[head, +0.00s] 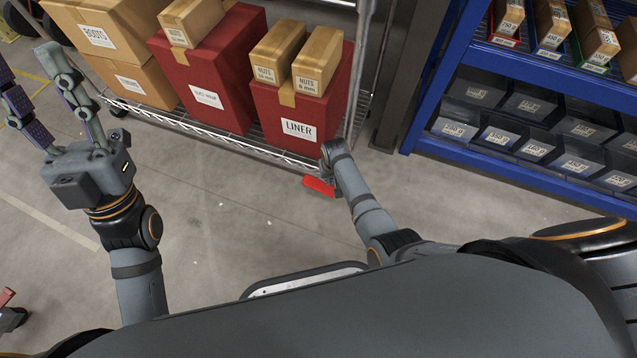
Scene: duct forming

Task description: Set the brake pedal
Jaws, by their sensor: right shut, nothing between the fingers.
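The red brake pedal (318,186) sticks out low beside a caster at the front right corner of the wire cart (205,132). My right gripper (328,178) points down right at the pedal. It is shut and empty, and mostly hidden behind its own wrist. I cannot tell whether it touches the pedal, or the pedal's exact tilt. My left gripper (27,68) is raised at the far left, open and empty, with its fingers spread in front of the cart's left end.
The cart carries red boxes (292,112) and cardboard boxes (122,78). A blue rack (418,118) with dark bins (525,102) stands at the right, past a dark post (409,75). The concrete floor (230,215) in front of the cart is clear.

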